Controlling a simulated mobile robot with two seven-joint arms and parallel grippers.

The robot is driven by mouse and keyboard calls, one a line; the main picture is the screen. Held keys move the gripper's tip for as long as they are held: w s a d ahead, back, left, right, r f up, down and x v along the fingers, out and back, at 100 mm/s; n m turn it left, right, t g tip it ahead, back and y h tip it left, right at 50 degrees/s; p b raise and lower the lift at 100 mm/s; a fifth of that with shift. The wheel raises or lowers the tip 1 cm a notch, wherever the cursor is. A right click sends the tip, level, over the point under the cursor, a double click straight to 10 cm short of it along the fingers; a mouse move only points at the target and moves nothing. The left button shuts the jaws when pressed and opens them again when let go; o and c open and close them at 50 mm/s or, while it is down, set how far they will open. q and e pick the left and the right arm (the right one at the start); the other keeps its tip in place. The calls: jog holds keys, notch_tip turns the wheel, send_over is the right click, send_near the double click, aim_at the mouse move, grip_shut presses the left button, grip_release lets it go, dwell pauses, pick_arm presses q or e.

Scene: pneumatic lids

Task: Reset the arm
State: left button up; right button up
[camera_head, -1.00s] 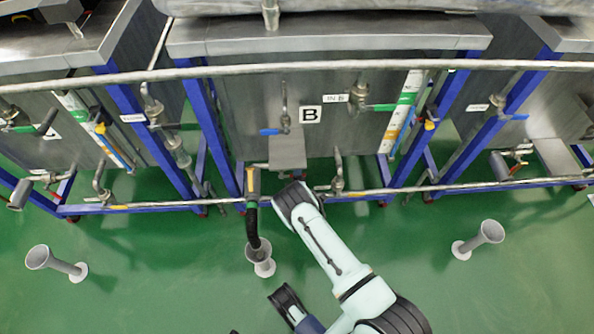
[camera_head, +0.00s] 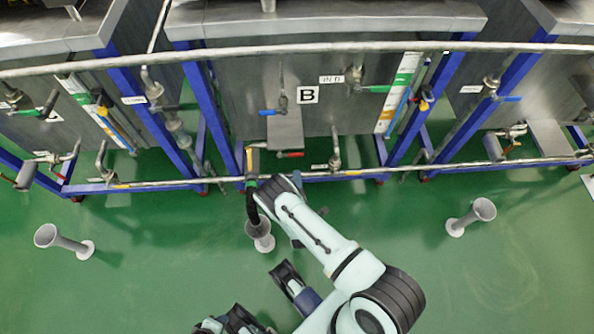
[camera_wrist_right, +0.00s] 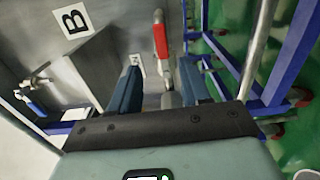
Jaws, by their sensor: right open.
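My right arm (camera_head: 320,235) reaches up from the bottom of the head view toward the tank marked B (camera_head: 307,95). Its gripper is mostly hidden there behind the wrist, just below a red valve handle (camera_head: 290,154). In the right wrist view my right gripper (camera_wrist_right: 160,88) shows two blue fingers, spread apart with nothing gripped. The red valve handle (camera_wrist_right: 161,38) stands beyond the gap between the fingertips, apart from them.
A black hose (camera_head: 252,205) runs down into a grey floor funnel (camera_head: 260,236) beside my right wrist. Other funnels stand left (camera_head: 62,241) and right (camera_head: 470,217). A long pipe (camera_head: 400,168) and blue frames run along the tanks. Green floor is open below.

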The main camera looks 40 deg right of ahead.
jog(key=shift+s, duration=0.1)
dwell(0.5)
jog(key=s+a+f+m+g+y, duration=0.7)
jog(key=s+m, duration=0.1)
jog(key=m, duration=0.1)
jog(key=s+a+r+m+g+y, duration=0.2)
jog(key=s+a+m+g+y, duration=0.15)
jog(key=s+a, duration=0.2)
jog(key=s+a+r+m+g+y, duration=0.2)
jog(key=s+a+r+y, duration=0.15)
jog(key=a, duration=0.35)
pick_arm(q)
jog(key=s+d+r+g+p, duration=0.1)
jog(key=s+r+p, duration=0.1)
jog(key=r+p, duration=0.6)
jog(key=s+d+r+g+p, duration=0.1)
jog(key=s+r+p, duration=0.1)
jog(key=r+p, duration=0.6)
jog(key=shift+s+r+m+h+p, duration=0.2)
jog(key=shift+r+m+h+p, duration=0.1)
jog(key=shift+r+p, duration=0.1)
pick_arm(e)
jog(key=s+a+r+g, duration=0.1)
jog(key=s+r, duration=0.1)
jog(key=r, duration=0.6)
jog(key=s+a+r+g+y, duration=0.1)
jog(key=s+a+r, duration=0.1)
jog(key=r, duration=0.6)
jog(key=shift+s, duration=0.65)
